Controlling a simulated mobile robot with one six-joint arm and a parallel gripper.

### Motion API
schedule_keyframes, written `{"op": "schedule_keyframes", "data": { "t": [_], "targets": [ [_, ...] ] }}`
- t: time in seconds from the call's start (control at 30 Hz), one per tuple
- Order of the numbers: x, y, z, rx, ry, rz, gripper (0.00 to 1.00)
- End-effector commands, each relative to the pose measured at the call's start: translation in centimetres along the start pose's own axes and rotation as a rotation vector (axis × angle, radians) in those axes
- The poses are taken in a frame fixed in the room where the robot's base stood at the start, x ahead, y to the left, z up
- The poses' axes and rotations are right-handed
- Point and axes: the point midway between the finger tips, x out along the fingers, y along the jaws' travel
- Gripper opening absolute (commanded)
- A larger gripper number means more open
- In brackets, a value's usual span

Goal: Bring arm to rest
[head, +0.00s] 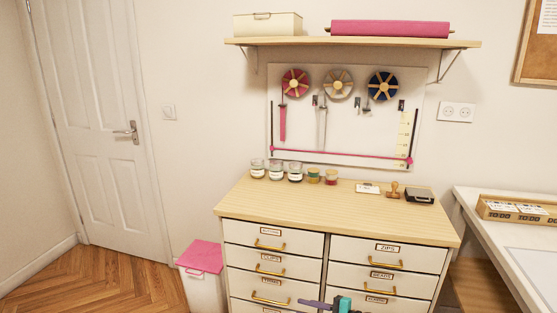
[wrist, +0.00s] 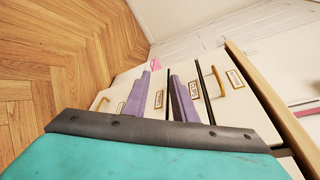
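My gripper (head: 322,304) shows at the bottom edge of the head view, in front of the drawer cabinet (head: 340,200). Only a purple finger part and a teal part are in the picture; the rest of the arm is cut off. In the wrist view the two purple fingers of my gripper (wrist: 163,78) stand apart with nothing between them. The white drawer fronts (wrist: 205,85) with brass handles lie beyond the fingers.
The wooden cabinet top holds several jars (head: 295,173), a stamp (head: 393,190) and an ink pad (head: 420,196). A pink-lidded bin (head: 201,257) stands left of the cabinet. A white table (head: 510,240) stands at right. Wooden floor (head: 120,287) is free at left.

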Motion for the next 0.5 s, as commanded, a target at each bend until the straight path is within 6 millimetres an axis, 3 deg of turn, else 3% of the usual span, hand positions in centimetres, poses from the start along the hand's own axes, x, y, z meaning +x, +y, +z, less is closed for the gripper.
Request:
{"op": "schedule_keyframes", "data": {
  "t": [0.03,0.23,0.5],
  "targets": [
    [0.8,2.3,1.1,0.002,-0.01,0.057,0.25],
    [2.4,11.7,4.2,-0.012,-0.042,0.286,0.25],
    [1.1,24.2,8.6,-0.064,-0.101,0.618,0.25]
  ]
}}
